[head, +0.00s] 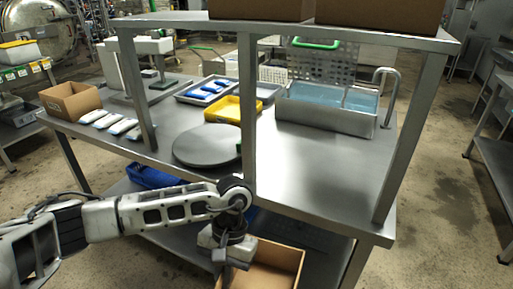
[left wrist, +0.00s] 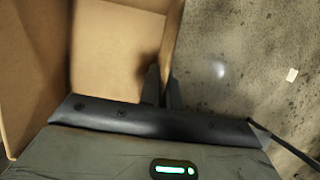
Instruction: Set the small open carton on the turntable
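The small open carton (head: 288,256), brown and open-topped, is low at the front of the steel table, partly hidden by my left gripper. My left gripper (head: 232,262) is at its left side. In the left wrist view the two fingers (left wrist: 163,88) straddle a wall of the carton (left wrist: 110,45), one inside and one outside, closed on it. The turntable (head: 207,145) is a flat grey disc on the table top, above and behind the gripper, with nothing on it. My right gripper is not in view.
A shelf post (head: 248,105) stands just right of the turntable. Another open carton (head: 70,101) and white packs (head: 108,120) lie at the left. Trays (head: 228,108) and a steel basin (head: 325,108) are behind. The table's right front is clear.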

